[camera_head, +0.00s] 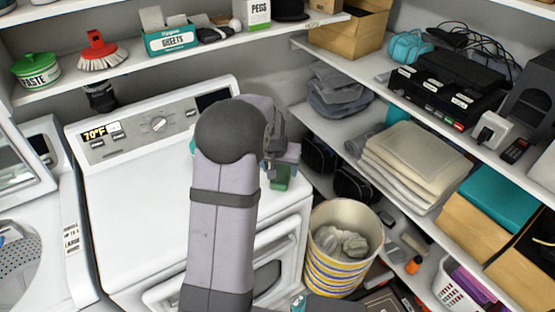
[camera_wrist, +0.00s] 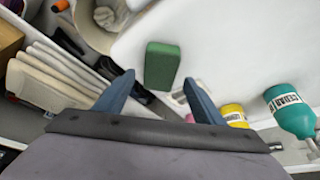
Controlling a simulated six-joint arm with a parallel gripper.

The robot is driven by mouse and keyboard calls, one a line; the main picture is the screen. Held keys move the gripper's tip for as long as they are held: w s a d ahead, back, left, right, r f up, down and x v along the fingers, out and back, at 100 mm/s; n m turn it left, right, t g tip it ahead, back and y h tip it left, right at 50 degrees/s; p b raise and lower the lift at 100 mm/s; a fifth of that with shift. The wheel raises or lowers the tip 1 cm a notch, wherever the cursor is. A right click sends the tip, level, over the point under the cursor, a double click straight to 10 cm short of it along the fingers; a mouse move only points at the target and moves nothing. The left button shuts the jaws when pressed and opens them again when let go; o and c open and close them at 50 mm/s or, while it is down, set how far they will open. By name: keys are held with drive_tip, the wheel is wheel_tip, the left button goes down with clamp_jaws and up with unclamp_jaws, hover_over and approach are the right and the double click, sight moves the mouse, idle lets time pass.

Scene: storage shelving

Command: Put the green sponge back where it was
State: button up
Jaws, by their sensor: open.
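The green sponge (camera_wrist: 162,66) is a block on or just above the white surface in the wrist view, at the fingertips of my gripper (camera_wrist: 159,77). The jaws are open, one finger to each side of it, and they do not clearly touch it. In the head view the sponge (camera_head: 281,181) shows as a small green patch by the dryer's (camera_head: 135,200) right edge, below my gripper (camera_head: 287,157). My arm hides part of the dryer top there.
A striped basket (camera_head: 335,270) with grey cloth stands right of the dryer. Folded towels (camera_head: 420,155) lie on the right shelf. In the wrist view, a teal bottle (camera_wrist: 290,110) and a yellow bottle (camera_wrist: 234,112) stand at the right. The left dryer top is clear.

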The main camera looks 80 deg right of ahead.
drive_tip(key=b+v, duration=0.2)
drive_tip(key=v, duration=0.7)
drive_tip(key=shift+f, duration=0.1)
drive_tip(key=w+a+f+n+t+y, duration=0.3)
drive_tip(key=w+a+n, duration=0.5)
drive_tip(key=w+a, duration=1.4)
drive_tip(key=w+a+f+n+g+y, duration=0.1)
drive_tip(key=w+a+f+n, duration=0.1)
drive_tip(key=a, duration=0.5)
drive_tip(key=w+a+f+n+g, duration=0.1)
drive_tip(key=a+n, duration=0.2)
drive_tip(key=a, duration=0.4)
drive_tip(key=s+a+f+n, duration=0.1)
drive_tip(key=s+a+n, duration=0.1)
drive_tip(key=a, duration=0.4)
drive_tip(key=s+a+f+n+g, duration=0.1)
drive_tip(key=s+a+f+n, duration=0.1)
drive_tip(key=a, duration=0.5)
drive_tip(key=shift+s+n+y, duration=0.3)
drive_tip(key=shift+s+n, duration=0.2)
drive_tip(key=shift+s, duration=0.35)
drive_tip(key=shift+a, duration=0.1)
